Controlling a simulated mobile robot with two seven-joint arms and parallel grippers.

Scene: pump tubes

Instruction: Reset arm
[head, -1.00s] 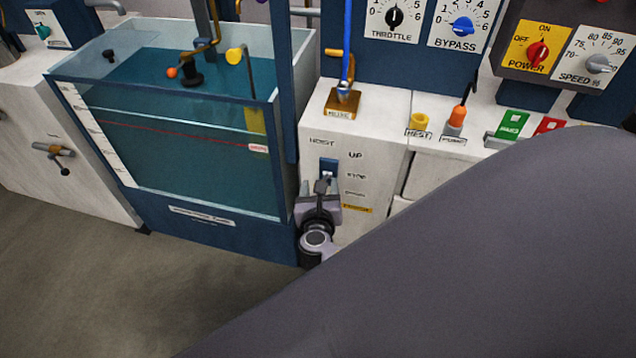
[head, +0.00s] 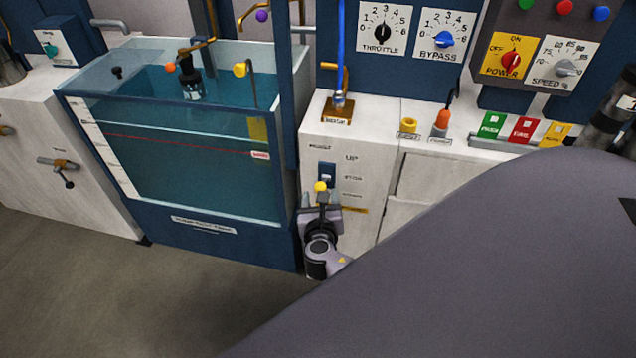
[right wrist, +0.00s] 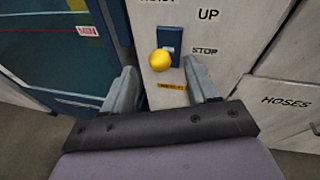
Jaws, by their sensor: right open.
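My right gripper (head: 320,197) is at the front of the hoist panel (head: 362,225), low in the middle of the head view. It is open. In the right wrist view its two fingers (right wrist: 160,72) stand apart, with the yellow ball knob (right wrist: 160,61) of the hoist lever showing between and beyond them. The knob (head: 320,186) also shows just above the gripper in the head view. A blue switch plate (head: 327,171) is behind it, beside the words UP and STOP. I cannot tell the lever's exact setting. My left gripper is not in view.
A water tank (head: 200,236) stands close left of the gripper. On the counter are the yellow (head: 408,126) and orange (head: 441,121) fittings and green, red and yellow label plates. My right arm covers the lower right. Open floor (head: 80,290) lies at the lower left.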

